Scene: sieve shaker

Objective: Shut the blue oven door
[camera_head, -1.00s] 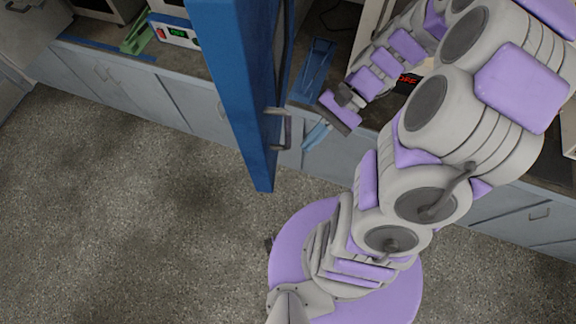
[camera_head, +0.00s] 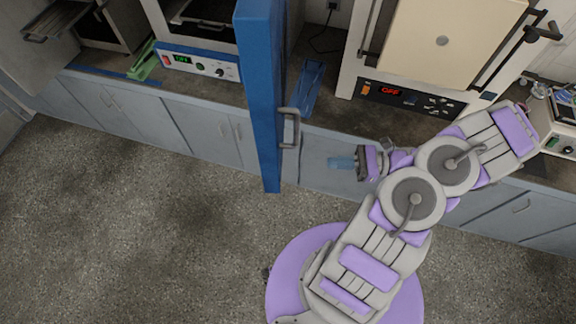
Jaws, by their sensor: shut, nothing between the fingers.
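The blue oven door (camera_head: 262,90) stands swung open, seen nearly edge-on, reaching out past the bench front over the floor. Its grey handle (camera_head: 291,128) is on the right face.
A cream furnace (camera_head: 440,40) with a red display stands on the bench to the right. A blue tool (camera_head: 310,85) and a green one (camera_head: 142,62) lie on the bench. Another open oven (camera_head: 105,30) is at far left. The grey floor (camera_head: 130,220) left of the door is clear.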

